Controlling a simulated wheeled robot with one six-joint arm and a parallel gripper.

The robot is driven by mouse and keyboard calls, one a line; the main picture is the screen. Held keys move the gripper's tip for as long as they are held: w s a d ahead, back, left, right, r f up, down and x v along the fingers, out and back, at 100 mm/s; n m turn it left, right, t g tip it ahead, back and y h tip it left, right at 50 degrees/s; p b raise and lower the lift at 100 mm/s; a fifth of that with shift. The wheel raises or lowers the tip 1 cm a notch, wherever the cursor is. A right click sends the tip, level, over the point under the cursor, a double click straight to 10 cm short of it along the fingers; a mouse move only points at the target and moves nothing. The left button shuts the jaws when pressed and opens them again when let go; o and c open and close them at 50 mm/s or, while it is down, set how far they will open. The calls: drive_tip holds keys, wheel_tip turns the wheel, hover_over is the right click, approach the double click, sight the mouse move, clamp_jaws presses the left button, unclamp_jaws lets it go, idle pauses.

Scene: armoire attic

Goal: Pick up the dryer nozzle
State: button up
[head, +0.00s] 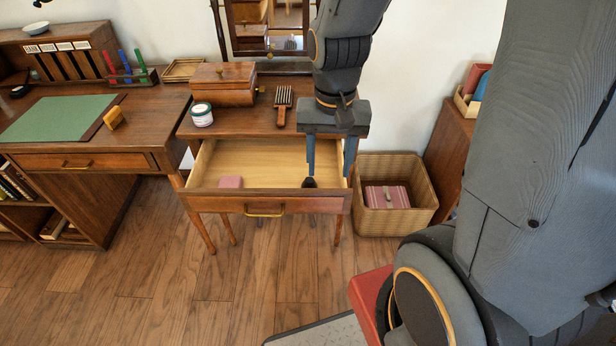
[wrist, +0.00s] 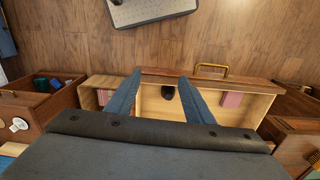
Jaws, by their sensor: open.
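The dryer nozzle looks to be the small black piece (head: 309,182) in the right front of the open drawer (head: 252,160). In the wrist view the black piece (wrist: 168,92) lies on the drawer floor between my fingers. My gripper (head: 330,172) points down over the right part of the drawer, its blue fingers apart and empty. In the wrist view my gripper (wrist: 160,85) is open, with one finger near the drawer's side wall and the other over the drawer. The exact gap in height to the black piece is hard to tell.
A pink block (head: 230,182) lies at the drawer's left front. A wicker basket (head: 421,195) stands on the floor right of the drawer.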

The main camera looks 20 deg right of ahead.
drive_tip(key=w+f+m+p, duration=0.3)
drive_tip(key=w+f+m, duration=0.1)
drive_tip(key=w+m, duration=0.35)
drive_tip(key=m+p, duration=0.3)
drive_tip(key=m, duration=0.6)
hover_over(312, 180)
drive_tip(key=f, duration=0.7)
drive_tip(key=shift+s+d, duration=0.1)
drive_tip(key=shift+d, duration=0.15)
drive_tip(key=shift+f+m, duration=0.3)
drive_tip(key=shift+m, duration=0.05)
drive_tip(key=shift+w+f, duration=0.2)
drive_tip(key=shift+f, duration=0.4)
drive_tip(key=shift+a+f+p, duration=0.15)
drive_tip(key=shift+f+p, duration=0.35)
drive_tip(key=shift+f, duration=1.25)
drive_tip(key=shift+a+f+p, duration=0.1)
drive_tip(key=shift+f+p, duration=0.4)
drive_tip(key=shift+f, duration=1.2)
drive_tip(key=c, duration=0.8)
